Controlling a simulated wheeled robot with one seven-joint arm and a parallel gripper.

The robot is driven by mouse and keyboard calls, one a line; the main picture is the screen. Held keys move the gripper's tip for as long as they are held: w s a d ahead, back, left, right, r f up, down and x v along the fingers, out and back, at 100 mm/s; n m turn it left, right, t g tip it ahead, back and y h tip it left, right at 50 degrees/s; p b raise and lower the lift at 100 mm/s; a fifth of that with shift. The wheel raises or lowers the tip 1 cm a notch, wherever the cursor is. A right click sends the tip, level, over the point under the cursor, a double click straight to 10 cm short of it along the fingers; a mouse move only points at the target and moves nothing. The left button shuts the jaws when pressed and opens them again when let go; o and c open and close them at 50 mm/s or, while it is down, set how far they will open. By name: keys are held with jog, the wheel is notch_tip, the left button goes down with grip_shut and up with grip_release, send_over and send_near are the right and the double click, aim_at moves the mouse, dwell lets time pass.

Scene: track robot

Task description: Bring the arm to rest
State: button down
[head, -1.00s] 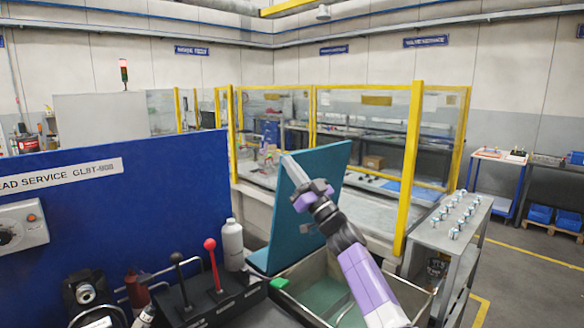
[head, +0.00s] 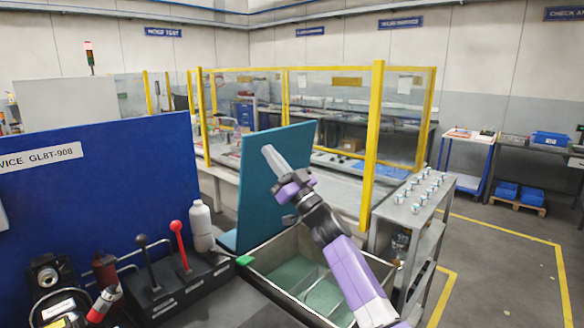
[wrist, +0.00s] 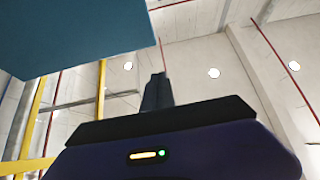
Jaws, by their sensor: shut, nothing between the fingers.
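My gripper (head: 272,156) is raised in the middle of the head view, in front of the teal panel (head: 256,195). Its fingers are together, point up and to the left, and hold nothing. My purple arm reaches up from the lower right, over the metal basin (head: 285,268). In the wrist view my shut gripper (wrist: 157,85) points up toward the ceiling, with the teal panel (wrist: 75,35) at the upper left. I cannot tell whether the gripper touches the panel.
A blue panel (head: 100,190) stands at the left. Near it are a white bottle (head: 201,226), a red-knobbed lever (head: 180,245) and a black-knobbed lever (head: 147,265). A yellow-framed enclosure (head: 372,150) stands behind. A trolley with several small parts (head: 405,212) is at right, beside open floor.

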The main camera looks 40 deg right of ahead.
jog(key=s+f, duration=0.1)
jog(key=s, duration=0.5)
jog(key=shift+s+d+f, duration=0.15)
jog(key=shift+s+d, duration=0.05)
jog(key=s+a+f+m+g+h, duration=0.25)
jog(key=s+a+f+h, duration=0.25)
jog(key=s+a+f, duration=0.5)
jog(key=s+a+f+m+g+h, duration=0.2)
jog(key=s+a+f+m+h, duration=0.15)
jog(key=s+a+f, duration=0.55)
jog(key=s+a+f+n+g+y, duration=0.1)
jog(key=s+a+f+g+y, duration=0.1)
jog(key=s, duration=0.7)
jog(key=s+a+f+n+g+y, duration=0.2)
jog(key=s+a+f, duration=0.2)
jog(key=s, duration=0.6)
jog(key=s+a+f+n+g+y+b, duration=0.1)
jog(key=s+a+f+n+g+y, duration=0.1)
jog(key=s+f, duration=0.3)
jog(key=s+a, duration=0.1)
jog(key=s, duration=0.3)
jog(key=shift+s+a, duration=0.25)
jog(key=shift+s, duration=0.05)
